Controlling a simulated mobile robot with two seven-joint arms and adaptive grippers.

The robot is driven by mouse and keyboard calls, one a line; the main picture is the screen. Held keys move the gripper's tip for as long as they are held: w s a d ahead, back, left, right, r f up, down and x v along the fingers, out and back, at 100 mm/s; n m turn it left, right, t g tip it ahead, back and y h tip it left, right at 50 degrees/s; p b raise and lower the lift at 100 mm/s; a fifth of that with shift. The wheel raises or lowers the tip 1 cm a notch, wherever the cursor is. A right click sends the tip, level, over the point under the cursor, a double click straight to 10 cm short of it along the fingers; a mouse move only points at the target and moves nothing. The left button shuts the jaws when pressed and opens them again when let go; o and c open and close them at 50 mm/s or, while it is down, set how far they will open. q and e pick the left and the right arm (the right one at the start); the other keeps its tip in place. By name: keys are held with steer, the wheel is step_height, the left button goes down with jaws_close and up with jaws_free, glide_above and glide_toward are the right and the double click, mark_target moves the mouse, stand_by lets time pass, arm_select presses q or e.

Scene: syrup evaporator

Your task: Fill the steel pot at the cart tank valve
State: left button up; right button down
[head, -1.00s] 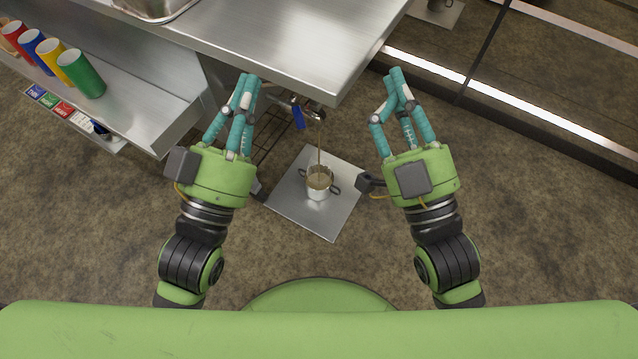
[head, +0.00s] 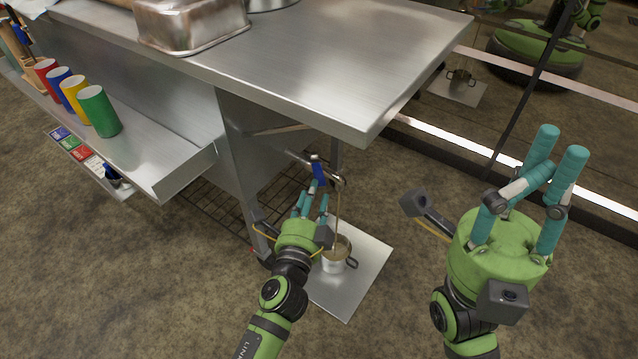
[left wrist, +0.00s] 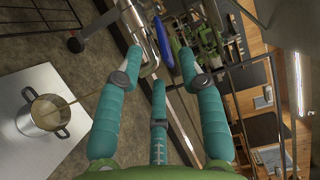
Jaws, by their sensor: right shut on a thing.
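The steel pot (head: 335,262) stands upright on a metal plate (head: 372,262) on the floor. A thin brown stream falls into it from the cart tank valve (head: 337,181), which has a blue handle (head: 319,172). The left wrist view shows the pot (left wrist: 43,118) with light brown liquid inside. My left gripper (head: 311,198) is low by the valve, fingers apart, just below the blue handle; contact is unclear. Its spread fingers (left wrist: 160,62) show in the left wrist view. My right gripper (head: 548,160) is raised at the right; I cannot make out anything held between its fingers.
The steel cart top (head: 340,65) overhangs the valve and carries a metal pan (head: 190,25). A lower shelf (head: 165,165) holds red, blue, yellow and green cups (head: 98,112). A reflective panel stands at the back right. Open floor lies at front left and right.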

mark_target(319, 174)
arm_select(q)
steer(key=shift+w+d+r+b, duration=0.1)
steer(key=shift+w+d+b, duration=0.1)
steer(key=shift+w, duration=0.85)
steer(key=shift+w+d+f+b, duration=0.1)
steer(key=shift+w+b, duration=0.05)
steer(key=shift+w, duration=0.85)
steer(key=shift+w+d+r+b, duration=0.1)
steer(key=shift+w+b, duration=0.1)
steer(key=shift+w, duration=0.85)
jaws_close()
